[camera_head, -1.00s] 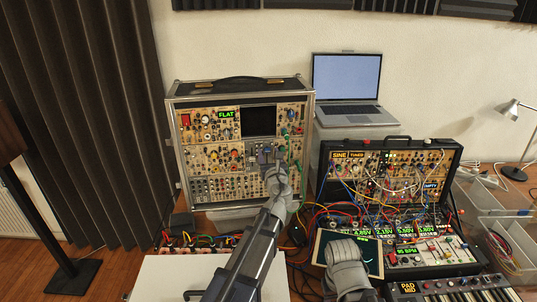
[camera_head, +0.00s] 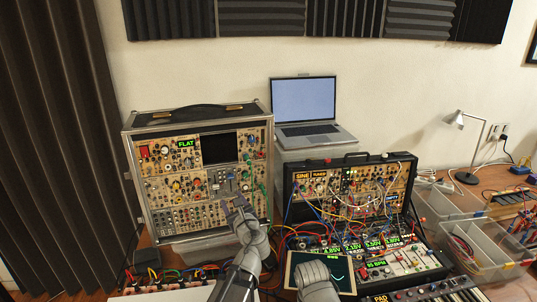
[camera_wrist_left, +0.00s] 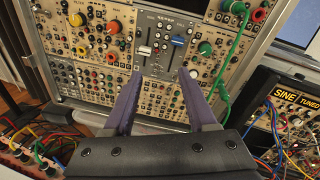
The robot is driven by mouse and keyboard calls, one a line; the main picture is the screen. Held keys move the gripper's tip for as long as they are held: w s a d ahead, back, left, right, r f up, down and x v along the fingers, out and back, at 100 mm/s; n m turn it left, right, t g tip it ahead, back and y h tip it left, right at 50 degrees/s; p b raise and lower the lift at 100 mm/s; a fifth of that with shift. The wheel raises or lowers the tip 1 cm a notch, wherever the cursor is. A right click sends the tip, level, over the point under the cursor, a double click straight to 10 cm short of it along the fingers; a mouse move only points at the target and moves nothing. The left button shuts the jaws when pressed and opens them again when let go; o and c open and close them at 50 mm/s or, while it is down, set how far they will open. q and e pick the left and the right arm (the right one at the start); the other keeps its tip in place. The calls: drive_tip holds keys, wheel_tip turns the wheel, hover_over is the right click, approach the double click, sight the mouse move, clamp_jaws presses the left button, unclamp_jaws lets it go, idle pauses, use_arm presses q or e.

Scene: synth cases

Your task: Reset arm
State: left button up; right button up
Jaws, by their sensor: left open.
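My left gripper (camera_head: 233,192) is in front of the lower right part of a tall modular synth case (camera_head: 200,128). In the left wrist view, its two purple-grey fingers (camera_wrist_left: 159,84) stand apart with nothing between them. I cannot tell whether the tips touch the panel. Part of my right arm (camera_head: 315,276) shows at the bottom of the head view; its gripper is not in view.
A laptop (camera_head: 304,100) stands behind, right of the tall case. A second synth case (camera_head: 350,185) with patch cables is at right, its screen also in the left wrist view (camera_wrist_left: 285,100). A green cable (camera_wrist_left: 222,85) hangs right of my left fingers. A lamp (camera_head: 468,150) and clear bins (camera_head: 480,250) stand farther right.

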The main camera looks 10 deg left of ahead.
use_arm(q)
drive_tip(key=s+d+f+n+g+h, duration=0.1)
drive_tip(key=s+d+f+n+g, duration=0.2)
drive_tip(key=s+f+n, duration=0.3)
drive_tip(key=s+d+f+n+g+h, duration=0.2)
drive_tip(key=s+d+f+n+g, duration=0.1)
drive_tip(key=s+f+n+g, duration=0.2)
drive_tip(key=s+d+f+n+g+h, duration=0.1)
drive_tip(key=s+d+f+n+g, duration=0.2)
drive_tip(key=s+f+n, duration=0.4)
drive_tip(key=shift+s+d+f+n+g+h, duration=0.15)
drive_tip(key=shift+s+n+g+h, duration=0.1)
drive_tip(key=shift+s+n, duration=0.35)
drive_tip(key=shift+s+d+n+g+h, duration=0.15)
drive_tip(key=shift+s+n+g, duration=0.2)
drive_tip(key=shift+s, duration=0.45)
drive_tip(key=s+d+n+g, duration=0.1)
drive_tip(key=s, duration=0.1)
drive_tip(key=s+d+f+n+h, duration=0.1)
drive_tip(key=s+d, duration=0.1)
drive_tip(key=s+d+n+g+h, duration=0.1)
drive_tip(key=s, duration=0.1)
drive_tip(key=shift+s+d+f+g, duration=0.2)
drive_tip(key=shift+s+d+g, duration=0.1)
drive_tip(key=shift+d, duration=0.05)
